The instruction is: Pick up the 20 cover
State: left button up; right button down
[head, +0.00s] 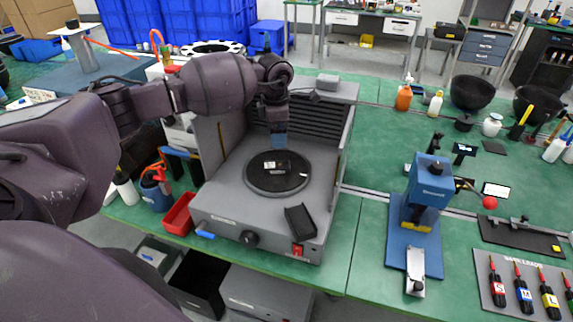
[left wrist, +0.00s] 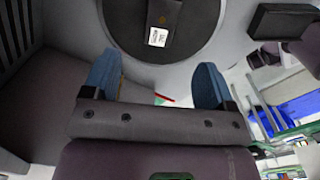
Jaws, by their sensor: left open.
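No marking reading "20" is legible, so I cannot tell for sure which part is the 20 cover. A small dark piece with a white label (head: 270,165) lies on the round black plate (head: 262,184) inside the grey open-fronted machine (head: 225,205). The labelled piece (left wrist: 162,14) and the black plate (left wrist: 205,40) also show at the top of the left wrist view. My left gripper (head: 279,141) hangs above the back of the plate. Its blue fingers (left wrist: 156,82) are apart with nothing between them. My right gripper is not in view.
A black angled holder (head: 300,222) sits at the machine's front right. The machine's side walls and slatted back stand close around my left gripper. A red bin (head: 179,214) is left of it. A blue press (head: 430,190) stands to the right, with green bench clear between.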

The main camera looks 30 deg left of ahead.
pick_arm(q)
send_over(276, 165)
notch_tip(276, 165, down, 5)
jog(key=shift+s+d+r, duration=0.1)
jog(key=shift+s+r, duration=0.05)
jog(key=shift+r, duration=0.05)
jog(key=shift+f+p, duration=0.85)
jog(key=shift+f, duration=2.3)
jog(key=c, duration=1)
